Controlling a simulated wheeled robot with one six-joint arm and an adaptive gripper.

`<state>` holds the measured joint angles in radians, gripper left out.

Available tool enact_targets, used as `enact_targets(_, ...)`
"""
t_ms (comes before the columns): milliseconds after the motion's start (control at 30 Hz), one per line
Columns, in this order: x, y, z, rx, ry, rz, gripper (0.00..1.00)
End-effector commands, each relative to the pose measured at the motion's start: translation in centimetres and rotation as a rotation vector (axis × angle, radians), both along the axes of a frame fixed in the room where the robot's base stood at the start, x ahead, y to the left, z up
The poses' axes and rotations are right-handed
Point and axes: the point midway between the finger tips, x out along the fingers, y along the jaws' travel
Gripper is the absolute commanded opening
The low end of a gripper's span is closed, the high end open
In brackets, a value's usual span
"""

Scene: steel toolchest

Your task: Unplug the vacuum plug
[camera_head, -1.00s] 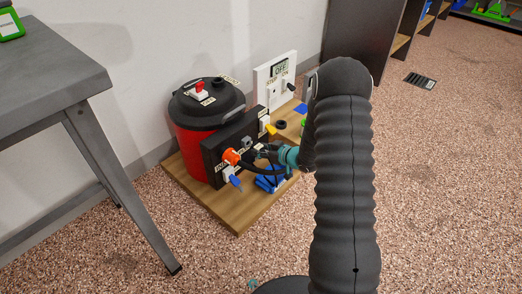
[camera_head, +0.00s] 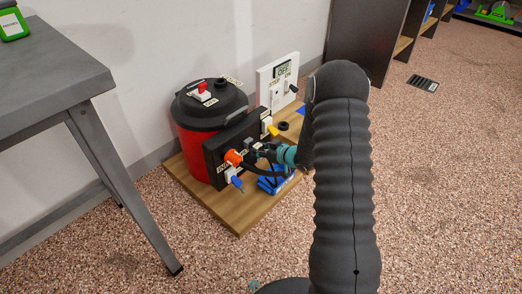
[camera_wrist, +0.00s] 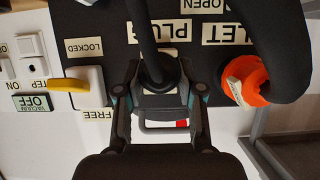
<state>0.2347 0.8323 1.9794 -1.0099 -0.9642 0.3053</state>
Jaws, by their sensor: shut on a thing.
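The black vacuum plug (camera_wrist: 153,70) shows in the wrist view with its cord rising between my fingers, in front of a black panel with a "PLUG" label. My gripper (camera_wrist: 158,92) has a finger on each side of the plug and is shut on it. In the head view my gripper (camera_head: 257,152) is at the front of the black panel (camera_head: 213,160); the plug is largely hidden there. I cannot tell whether the plug is fully seated. A yellow lever (camera_wrist: 66,85) sits between the "LOCKED" and "FREE" labels; it also shows in the head view (camera_head: 273,131).
An orange hose fitting (camera_wrist: 246,80) with a thick black hose is close beside my gripper. The red vacuum (camera_head: 193,142) stands on a wooden board (camera_head: 240,222). A white panel reads "OFF" (camera_head: 283,70). A grey table (camera_head: 60,70) is at the left. Open floor lies in front.

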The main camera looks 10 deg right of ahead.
Motion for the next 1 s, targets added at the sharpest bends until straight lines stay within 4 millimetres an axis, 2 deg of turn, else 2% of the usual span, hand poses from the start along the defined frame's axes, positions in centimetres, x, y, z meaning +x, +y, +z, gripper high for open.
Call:
enact_targets(567,1.02,0.75,0.0,0.001,0.0,0.0,0.0)
enact_targets(600,0.99,0.72,0.0,0.001,0.0,0.0,0.48)
enact_targets(667,0.97,0.7,0.0,0.001,0.0,0.0,0.63)
enact_targets(700,0.97,0.7,0.0,0.001,0.0,0.0,0.67)
enact_targets(1000,0.9,0.62,0.04,0.001,0.001,0.0,0.67)
